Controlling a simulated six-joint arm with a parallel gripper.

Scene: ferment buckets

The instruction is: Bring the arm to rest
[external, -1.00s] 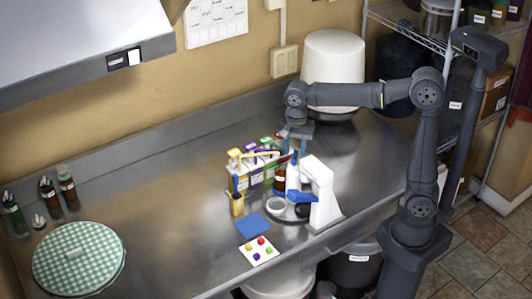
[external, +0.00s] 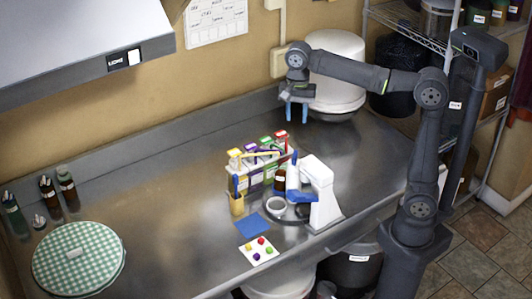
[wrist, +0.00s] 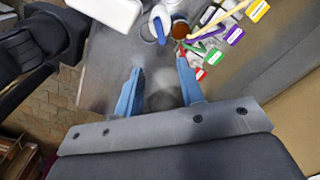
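My gripper (external: 297,102) hangs above the steel counter (external: 160,170), behind the group of boxes and bottles and clear of them. In the wrist view my gripper (wrist: 158,95) shows two blue fingers spread apart with only bare counter between them. It is open and empty. My arm reaches left from its column at the right, passing in front of the large white container.
Below are several coloured boxes (external: 262,160), a brown bottle (external: 280,180), a pen cup (external: 237,205) and a white stand mixer-like device (external: 322,190). A white container (external: 340,75) stands behind my arm. The counter's left middle is clear.

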